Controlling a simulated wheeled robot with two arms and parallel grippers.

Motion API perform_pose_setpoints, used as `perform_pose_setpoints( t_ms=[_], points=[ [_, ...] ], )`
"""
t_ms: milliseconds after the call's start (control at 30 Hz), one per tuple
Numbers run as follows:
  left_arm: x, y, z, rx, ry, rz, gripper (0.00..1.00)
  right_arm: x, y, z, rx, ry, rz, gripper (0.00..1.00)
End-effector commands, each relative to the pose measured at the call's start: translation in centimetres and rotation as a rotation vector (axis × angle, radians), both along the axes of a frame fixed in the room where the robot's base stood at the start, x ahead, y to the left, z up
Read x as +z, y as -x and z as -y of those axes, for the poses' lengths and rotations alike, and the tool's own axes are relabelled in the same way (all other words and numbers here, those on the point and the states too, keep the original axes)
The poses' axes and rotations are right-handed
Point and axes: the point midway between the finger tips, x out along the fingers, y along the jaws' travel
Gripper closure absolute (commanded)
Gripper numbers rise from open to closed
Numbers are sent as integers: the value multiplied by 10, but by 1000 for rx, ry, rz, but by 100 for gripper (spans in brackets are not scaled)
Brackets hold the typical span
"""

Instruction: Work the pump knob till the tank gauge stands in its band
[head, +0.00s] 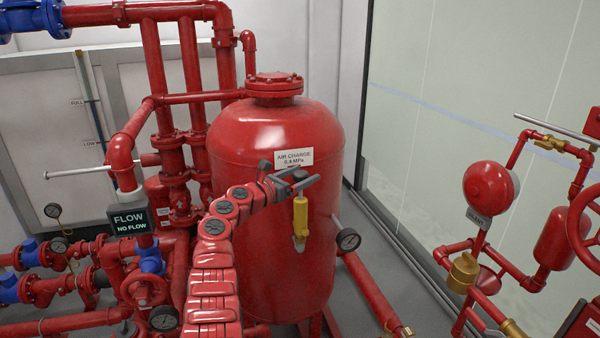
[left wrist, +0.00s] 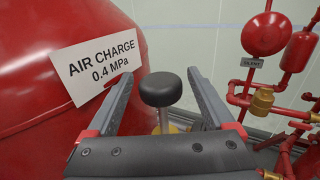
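The red tank (head: 265,240) stands in the middle of the head view with a white "AIR CHARGE 0.4 MPa" label (head: 293,158), which also shows in the left wrist view (left wrist: 97,66). A brass pump (head: 300,218) stands upright at its front. Its black round knob (left wrist: 160,89) shows in the left wrist view. My left gripper (head: 307,178) is open at the pump's top, its two fingers on either side of the knob with visible gaps. My right gripper is not in view.
Red pipes and valves with blue fittings (head: 32,253) fill the left side. At the right stand a red bell (head: 490,188), a brass fitting (head: 462,272) and a red handwheel (head: 585,230). A red floor pipe (head: 372,290) runs right of the tank.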

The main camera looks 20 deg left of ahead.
Motion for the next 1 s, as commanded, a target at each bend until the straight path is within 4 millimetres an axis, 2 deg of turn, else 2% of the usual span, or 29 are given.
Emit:
perform_pose_setpoints(
  t_ms=[333, 500, 800, 1000],
  points=[
    [1, 3, -2, 1, 0, -1, 12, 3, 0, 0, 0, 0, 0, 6],
    [1, 19, -9, 1, -5, -1, 12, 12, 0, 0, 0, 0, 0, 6],
    [0, 47, -26, 3, -1, 0, 12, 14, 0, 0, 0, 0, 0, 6],
    [1, 54, -28, 1, 0, 2, 12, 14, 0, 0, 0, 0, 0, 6]
  ],
)
